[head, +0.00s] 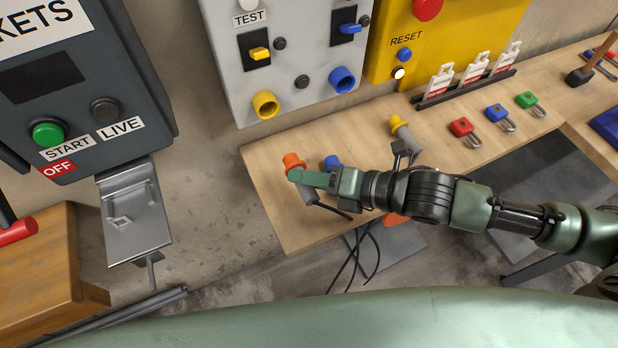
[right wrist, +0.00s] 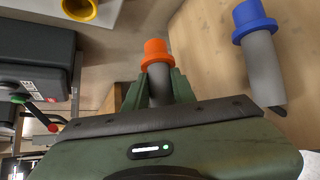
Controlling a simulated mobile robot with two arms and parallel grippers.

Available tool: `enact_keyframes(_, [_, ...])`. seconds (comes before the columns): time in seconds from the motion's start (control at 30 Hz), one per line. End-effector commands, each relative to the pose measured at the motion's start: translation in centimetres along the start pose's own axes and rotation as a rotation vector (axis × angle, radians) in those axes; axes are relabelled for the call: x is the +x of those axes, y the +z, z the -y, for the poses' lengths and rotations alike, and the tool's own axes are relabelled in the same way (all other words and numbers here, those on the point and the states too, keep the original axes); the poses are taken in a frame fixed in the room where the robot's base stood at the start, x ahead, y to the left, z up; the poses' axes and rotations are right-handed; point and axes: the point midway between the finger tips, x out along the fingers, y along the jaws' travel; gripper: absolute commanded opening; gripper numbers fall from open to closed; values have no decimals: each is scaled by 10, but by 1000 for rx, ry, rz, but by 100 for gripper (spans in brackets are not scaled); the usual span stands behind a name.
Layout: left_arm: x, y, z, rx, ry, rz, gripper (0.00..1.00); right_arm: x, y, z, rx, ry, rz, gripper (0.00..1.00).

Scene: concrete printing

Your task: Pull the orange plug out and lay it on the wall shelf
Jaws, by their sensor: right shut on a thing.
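The orange plug (head: 293,162) has an orange collar and a grey body with a dark cable. My right gripper (head: 300,176) is shut on its grey body, over the left end of the wooden shelf (head: 270,210). In the right wrist view the orange plug (right wrist: 155,52) stands between the two green fingers of the gripper (right wrist: 160,85), its orange end pointing away. I cannot tell whether the plug touches the shelf. My left gripper is not in view.
A blue plug (head: 332,162) lies close beside my right gripper, and a yellow plug (head: 399,124) lies further right. Padlocks, including a red one (head: 462,127), and a tag rack (head: 462,90) are on the shelf. A grey socket panel (head: 290,80) and the dark START box (head: 90,80) stand behind.

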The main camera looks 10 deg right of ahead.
Motion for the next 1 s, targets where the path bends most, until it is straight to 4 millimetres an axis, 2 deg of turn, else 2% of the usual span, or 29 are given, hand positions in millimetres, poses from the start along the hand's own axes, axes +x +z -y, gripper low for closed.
enact_keyframes(0.27, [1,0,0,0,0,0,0,1,-1,1,0,1,0,0])
enact_keyframes(1.0, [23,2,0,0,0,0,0,16,-16,30,0,0,0,0])
